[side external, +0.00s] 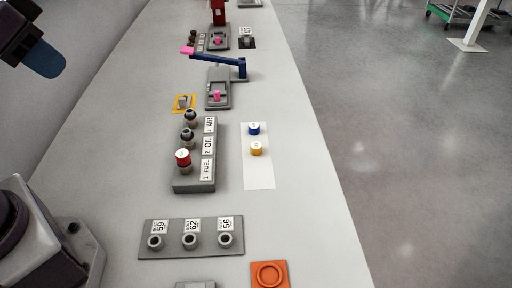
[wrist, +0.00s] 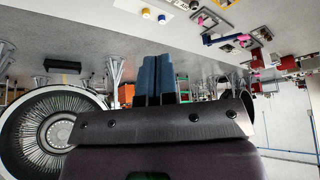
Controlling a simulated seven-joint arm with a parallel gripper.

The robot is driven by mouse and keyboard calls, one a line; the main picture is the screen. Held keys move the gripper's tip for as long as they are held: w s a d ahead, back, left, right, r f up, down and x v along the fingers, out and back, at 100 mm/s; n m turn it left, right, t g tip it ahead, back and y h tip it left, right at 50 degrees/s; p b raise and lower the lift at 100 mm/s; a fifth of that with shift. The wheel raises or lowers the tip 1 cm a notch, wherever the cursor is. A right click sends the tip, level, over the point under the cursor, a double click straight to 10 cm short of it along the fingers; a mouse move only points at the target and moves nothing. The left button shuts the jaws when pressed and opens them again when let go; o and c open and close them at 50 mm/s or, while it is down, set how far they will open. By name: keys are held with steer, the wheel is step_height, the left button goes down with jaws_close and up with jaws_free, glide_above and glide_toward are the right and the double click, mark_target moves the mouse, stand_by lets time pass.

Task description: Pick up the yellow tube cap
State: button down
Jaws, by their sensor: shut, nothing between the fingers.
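The yellow tube cap (side external: 256,149) stands on a white sheet (side external: 258,178) on the bench, just nearer the camera than a blue cap (side external: 254,129). The yellow cap also shows small at the top of the wrist view (wrist: 146,13), beside the blue one (wrist: 161,19). My gripper (side external: 52,66) is at the upper left of the side view, raised and well away from the caps. Its blue fingers are together and empty in the wrist view (wrist: 157,58).
A grey rack (side external: 194,186) labelled AIR, OIL and FUEL stands left of the sheet, with a red cap (side external: 183,157) on its near post. A numbered three-post plate (side external: 190,250) and an orange tray (side external: 256,265) lie nearer. A blue lever (side external: 225,63) stands farther back.

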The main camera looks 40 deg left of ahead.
steer(key=c, duration=0.7)
jaws_free()
steer(key=shift+c, duration=0.2)
